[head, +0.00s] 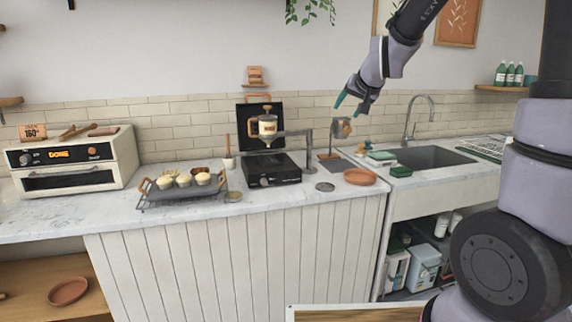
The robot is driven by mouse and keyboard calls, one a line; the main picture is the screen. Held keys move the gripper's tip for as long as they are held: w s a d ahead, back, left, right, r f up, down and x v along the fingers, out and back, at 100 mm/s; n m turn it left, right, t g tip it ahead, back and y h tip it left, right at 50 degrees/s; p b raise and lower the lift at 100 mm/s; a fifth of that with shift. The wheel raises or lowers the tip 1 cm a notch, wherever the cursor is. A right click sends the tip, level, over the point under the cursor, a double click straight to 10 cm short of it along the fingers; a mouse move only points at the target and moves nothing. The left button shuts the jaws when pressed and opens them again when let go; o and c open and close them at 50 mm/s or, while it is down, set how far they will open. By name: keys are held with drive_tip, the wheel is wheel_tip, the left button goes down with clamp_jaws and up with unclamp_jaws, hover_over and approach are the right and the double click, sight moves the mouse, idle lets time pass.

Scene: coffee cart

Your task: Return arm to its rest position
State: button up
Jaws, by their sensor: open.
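My gripper (351,99) is at the upper middle right of the head view, hanging in the air above the counter between the coffee stand and the sink. Its green-tipped fingers point down and to the left. It is open, and I see nothing held in it. My arm reaches in from the top right. A small metal cup-like item on a stand (341,129) appears just below the fingers; I cannot tell how far it lies behind them.
The wall above is mostly clear.

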drive_tip(key=s+d+r+g, duration=0.1)
drive_tip(key=s+d, duration=0.1)
drive_tip(key=s, duration=0.7)
drive_tip(key=s+d+r+g, duration=0.1)
drive_tip(key=s+d+r, duration=0.1)
drive_tip(key=s, duration=0.8)
drive_tip(key=s+d+r+g, duration=0.1)
drive_tip(key=s+d, duration=0.1)
drive_tip(key=s, duration=0.7)
drive_tip(key=shift+s+d+r+m+g, duration=0.25)
drive_tip(key=shift+d+m+g, duration=0.05)
drive_tip(key=shift+m, duration=0.1)
